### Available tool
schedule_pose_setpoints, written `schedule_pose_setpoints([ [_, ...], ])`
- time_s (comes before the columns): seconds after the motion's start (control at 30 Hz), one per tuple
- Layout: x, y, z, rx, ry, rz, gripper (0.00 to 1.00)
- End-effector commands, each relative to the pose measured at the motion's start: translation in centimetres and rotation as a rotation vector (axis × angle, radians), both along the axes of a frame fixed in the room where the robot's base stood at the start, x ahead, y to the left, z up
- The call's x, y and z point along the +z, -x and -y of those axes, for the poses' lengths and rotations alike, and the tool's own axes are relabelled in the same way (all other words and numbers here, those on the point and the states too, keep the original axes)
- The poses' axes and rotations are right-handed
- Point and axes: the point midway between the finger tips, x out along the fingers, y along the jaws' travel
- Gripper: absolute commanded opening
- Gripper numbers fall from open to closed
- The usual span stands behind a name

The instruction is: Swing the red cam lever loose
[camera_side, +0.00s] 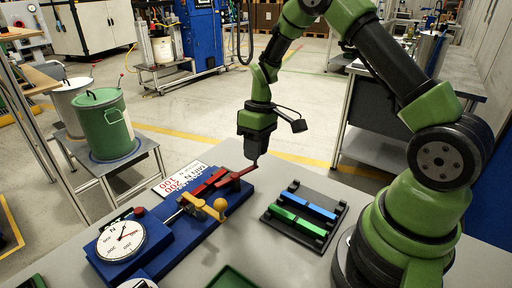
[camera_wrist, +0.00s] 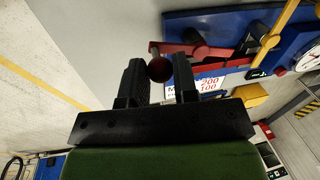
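The red cam lever (camera_side: 235,180) is on the blue fixture, its arm reaching up and right to its free end under my gripper (camera_side: 255,163). In the wrist view the lever (camera_wrist: 182,48) runs across the top, and its round dark red knob (camera_wrist: 159,69) appears between the two fingers of my gripper (camera_wrist: 158,78). The fingers stand apart, one on each side of the knob. I cannot tell whether they press on it. The blue fixture (camera_side: 190,235) also carries a round white dial (camera_side: 121,240) and a yellow part (camera_side: 215,212).
A black tray (camera_side: 268,216) with a blue bar (camera_side: 308,206) and a green bar (camera_side: 298,221) lies right of the fixture. A green drum (camera_side: 104,125) is off to the left. Bare grey table lies between fixture and tray.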

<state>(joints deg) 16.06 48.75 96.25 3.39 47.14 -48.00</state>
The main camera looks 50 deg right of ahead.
Motion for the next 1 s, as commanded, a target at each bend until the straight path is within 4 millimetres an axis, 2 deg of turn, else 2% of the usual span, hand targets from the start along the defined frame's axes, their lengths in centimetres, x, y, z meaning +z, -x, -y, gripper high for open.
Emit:
schedule_pose_setpoints([
  [0.53,0.09,-0.65,0.11,0.088,0.0,0.004,0.0],
  [0.57,0.1,-0.66,0.11,0.088,0.0,0.004,0.32],
  [0.63,0.1,-0.65,0.11,0.088,0.0,0.004,0.48],
  [0.67,0.09,-0.64,0.11,0.088,0.0,0.004,0.51],
  [1.0,0.56,-0.64,0.21,0.086,0.0,0.003,0.51],
])
